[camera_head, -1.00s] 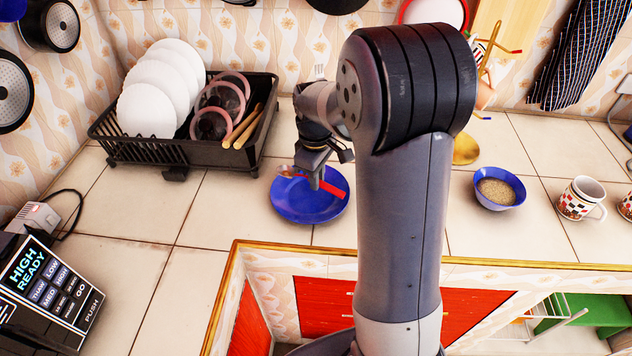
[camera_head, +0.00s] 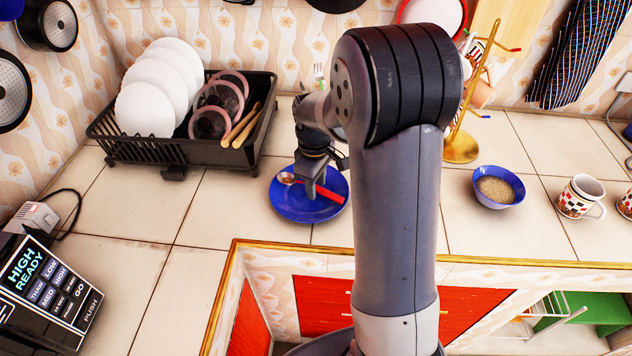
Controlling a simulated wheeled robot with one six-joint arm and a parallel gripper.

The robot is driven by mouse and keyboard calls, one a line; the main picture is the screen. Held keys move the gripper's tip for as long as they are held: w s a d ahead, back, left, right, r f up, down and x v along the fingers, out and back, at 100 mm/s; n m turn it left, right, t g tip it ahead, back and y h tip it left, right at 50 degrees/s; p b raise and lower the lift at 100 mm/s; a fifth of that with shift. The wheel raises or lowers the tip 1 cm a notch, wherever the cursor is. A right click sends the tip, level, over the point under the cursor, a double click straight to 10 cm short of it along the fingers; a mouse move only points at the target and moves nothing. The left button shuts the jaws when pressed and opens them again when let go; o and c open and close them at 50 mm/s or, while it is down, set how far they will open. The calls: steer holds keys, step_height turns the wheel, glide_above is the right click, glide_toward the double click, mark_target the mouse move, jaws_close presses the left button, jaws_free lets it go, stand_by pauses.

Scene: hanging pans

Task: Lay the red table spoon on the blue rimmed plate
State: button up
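The blue rimmed plate (camera_head: 290,207) lies on the tiled counter in the middle of the head view. The red table spoon (camera_head: 330,195) is over the plate, its bowl to the left and its red handle to the right, reaching close to the plate's right rim. It looks down at the plate's surface, though I cannot tell whether it touches. My gripper (camera_head: 312,192) points down over the plate, with its fingers at the middle of the spoon. The fingers cover part of the handle, and whether they are closed on it is not clear.
A black dish rack (camera_head: 150,152) with white plates stands behind left. A blue bowl of grain (camera_head: 497,187), a patterned mug (camera_head: 580,197) and a gold mug stand (camera_head: 461,147) are to the right. The counter left of the plate is clear.

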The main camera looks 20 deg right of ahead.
step_height(320, 180, up, 12)
steer(key=shift+r, duration=0.25)
stand_by(0.3)
